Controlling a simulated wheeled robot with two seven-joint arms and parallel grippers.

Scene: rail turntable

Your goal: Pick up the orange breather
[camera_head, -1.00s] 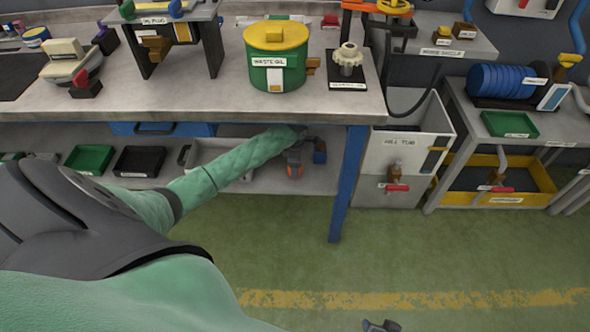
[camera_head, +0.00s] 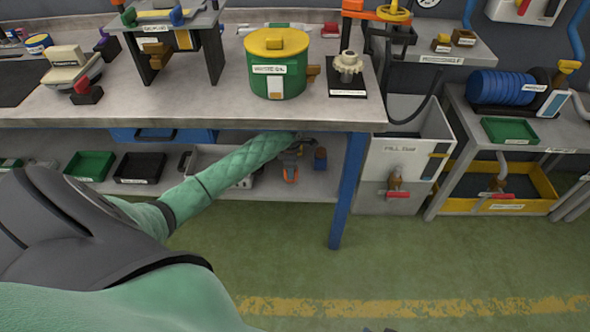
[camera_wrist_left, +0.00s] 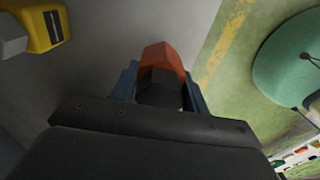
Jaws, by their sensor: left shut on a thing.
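The orange breather (camera_head: 290,174) is at the lower shelf under the workbench in the head view, at the end of my left arm. In the left wrist view the orange breather (camera_wrist_left: 164,58) sits between the two blue-grey fingers, its faceted orange end standing out past them. My left gripper (camera_head: 291,165) is shut on it; in the wrist view the fingers (camera_wrist_left: 160,82) touch both its sides. The lower part of the breather is hidden by the gripper. I cannot tell whether it still touches the shelf. My right gripper is not clearly in view.
The workbench top (camera_head: 205,98) is close above my left forearm. A blue table leg (camera_head: 348,190) stands to the right. A small dark blue item with a brown top (camera_head: 320,158) is beside the gripper. Black (camera_head: 140,165) and green trays (camera_head: 90,165) lie left on the shelf.

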